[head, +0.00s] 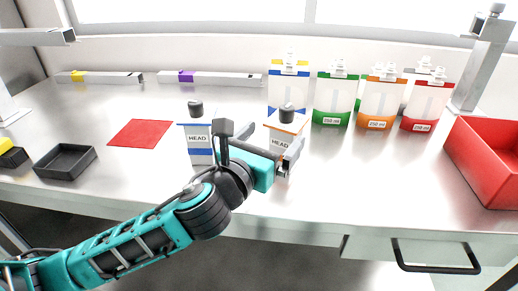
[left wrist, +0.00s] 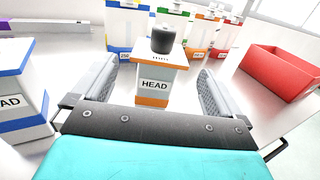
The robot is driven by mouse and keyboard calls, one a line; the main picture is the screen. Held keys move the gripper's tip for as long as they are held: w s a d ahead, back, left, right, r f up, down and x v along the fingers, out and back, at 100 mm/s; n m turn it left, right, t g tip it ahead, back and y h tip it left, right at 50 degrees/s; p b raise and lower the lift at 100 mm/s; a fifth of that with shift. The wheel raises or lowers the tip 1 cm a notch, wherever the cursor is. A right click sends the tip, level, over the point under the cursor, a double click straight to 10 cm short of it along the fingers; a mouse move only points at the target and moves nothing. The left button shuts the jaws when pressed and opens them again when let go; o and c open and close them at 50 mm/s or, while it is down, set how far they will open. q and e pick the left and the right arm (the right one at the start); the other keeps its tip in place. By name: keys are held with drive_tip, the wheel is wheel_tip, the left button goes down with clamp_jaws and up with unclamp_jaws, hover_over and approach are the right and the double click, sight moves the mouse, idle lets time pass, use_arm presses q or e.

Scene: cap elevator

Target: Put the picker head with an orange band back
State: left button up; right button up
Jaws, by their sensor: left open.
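A white box labelled HEAD with orange bands (head: 287,128) stands on the bench, with a dark cylindrical piece (head: 286,113) upright on top. In the left wrist view the box (left wrist: 155,87) and its dark piece (left wrist: 163,40) are in the middle. No orange band is visible on the dark piece itself. My left gripper (head: 272,141) is open at the box's near side. In the left wrist view, its fingers lie left and right of the box, with nothing gripped; contact cannot be told. My right gripper is not in view.
A blue-banded HEAD box (head: 198,152) with a similar dark piece stands close on the left. Several colour-banded containers (head: 333,102) line the back. A red bin (head: 490,150) is at right. A red mat (head: 140,133) and dark tray (head: 65,160) are at left.

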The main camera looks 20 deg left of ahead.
use_arm(q)
drive_tip(key=s, duration=0.4)
drive_tip(key=shift+s+a, duration=0.25)
drive_tip(key=shift+s, duration=0.1)
